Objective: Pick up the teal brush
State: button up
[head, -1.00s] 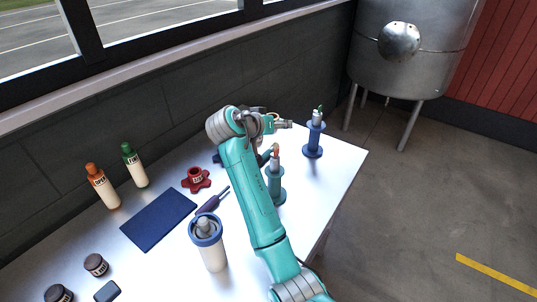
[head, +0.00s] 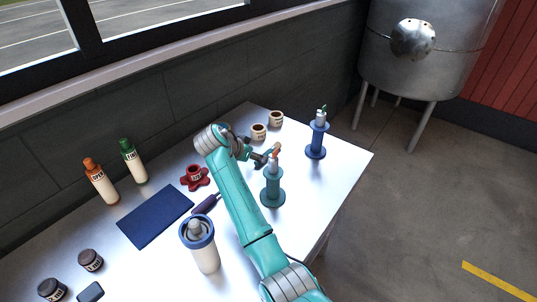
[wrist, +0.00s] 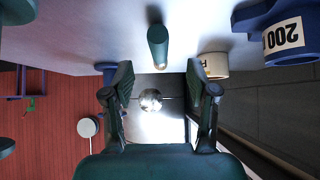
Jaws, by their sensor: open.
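The teal brush (wrist: 157,45) shows in the wrist view as a short, rounded teal cylinder with a pale tan end. It is seen nearly end-on against the table, ahead of the gap between my fingers. My gripper (wrist: 160,80) is open, a finger to each side of the brush's line and nothing between them. In the head view my gripper (head: 257,156) is low over the far part of the table, just behind the teal stand. The arm and stand crowd the brush there, so its full outline is unclear.
The teal stand (head: 272,191) is close beside my gripper; a blue stand (head: 317,140) is farther right. Two cream jars (head: 258,132) stand behind. A blue item marked 200 (wrist: 285,38) is near in the wrist view. A red knob-shaped item (head: 194,178) lies left of my arm.

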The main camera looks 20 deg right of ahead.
aim_at(269, 153)
jog(key=shift+x, duration=2.8)
jog(key=shift+d+r, duration=0.1)
jog(key=shift+r, duration=0.05)
grip_shut()
